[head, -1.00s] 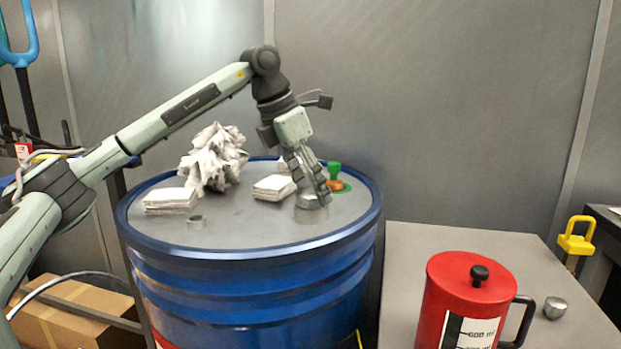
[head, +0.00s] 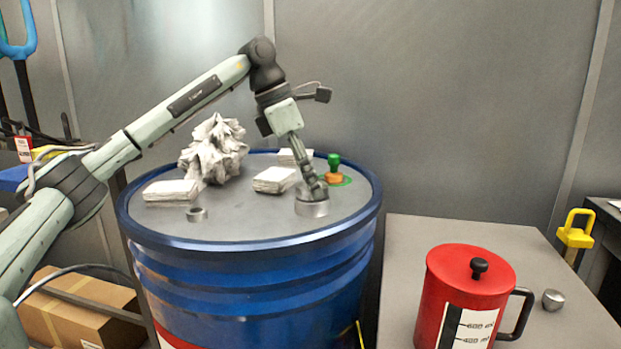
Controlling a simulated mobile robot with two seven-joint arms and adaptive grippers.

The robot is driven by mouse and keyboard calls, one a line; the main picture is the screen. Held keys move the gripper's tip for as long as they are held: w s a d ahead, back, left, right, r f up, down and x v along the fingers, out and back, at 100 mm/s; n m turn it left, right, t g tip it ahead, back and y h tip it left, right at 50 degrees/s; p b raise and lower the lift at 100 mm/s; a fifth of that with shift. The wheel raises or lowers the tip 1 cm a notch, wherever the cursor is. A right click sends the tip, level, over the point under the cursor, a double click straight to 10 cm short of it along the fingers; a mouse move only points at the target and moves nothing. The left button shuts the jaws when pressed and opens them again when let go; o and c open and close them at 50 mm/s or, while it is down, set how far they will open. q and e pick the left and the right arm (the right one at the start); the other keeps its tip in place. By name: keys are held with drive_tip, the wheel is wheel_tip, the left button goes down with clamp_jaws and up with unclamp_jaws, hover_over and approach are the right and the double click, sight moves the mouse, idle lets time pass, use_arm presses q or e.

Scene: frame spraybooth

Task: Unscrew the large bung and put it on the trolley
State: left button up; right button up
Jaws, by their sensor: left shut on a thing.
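The blue drum (head: 262,273) stands in the middle with a grey top. The large bung (head: 312,208) is a round grey metal piece on the drum top, near its front right. My left gripper (head: 316,194) points down and is shut on the bung, its fingers partly hiding it. I cannot tell whether the bung is clear of its hole. The trolley (head: 440,229) is the flat grey top right of the drum. My right gripper is out of view.
On the drum top are a crumpled white rag (head: 214,150), white pad stacks (head: 275,180), a small metal ring (head: 197,214) and a green-handled stamp-like item (head: 334,168). The trolley carries a red jug (head: 464,292) and a small metal piece (head: 552,300). The trolley's back left is clear.

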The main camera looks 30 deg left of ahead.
use_arm(q)
drive_tip(key=n+t+y, duration=0.1)
drive_tip(key=n, duration=0.3)
drive_tip(key=shift+n+y, duration=0.3)
drive_tip(key=shift+n, duration=0.4)
drive_tip(key=n+y, duration=0.1)
drive_tip(key=n, duration=0.2)
drive_tip(key=shift+t, duration=0.4)
drive_tip(key=shift+n, duration=0.3)
drive_tip(key=n, duration=0.1)
drive_tip(key=n+y, duration=0.1)
drive_tip(key=n, duration=0.1)
drive_tip(key=shift+d+r+y, duration=0.1)
drive_tip(key=shift+d+y, duration=0.05)
drive_tip(key=shift+y, duration=0.15)
drive_tip(key=shift+n, duration=0.7)
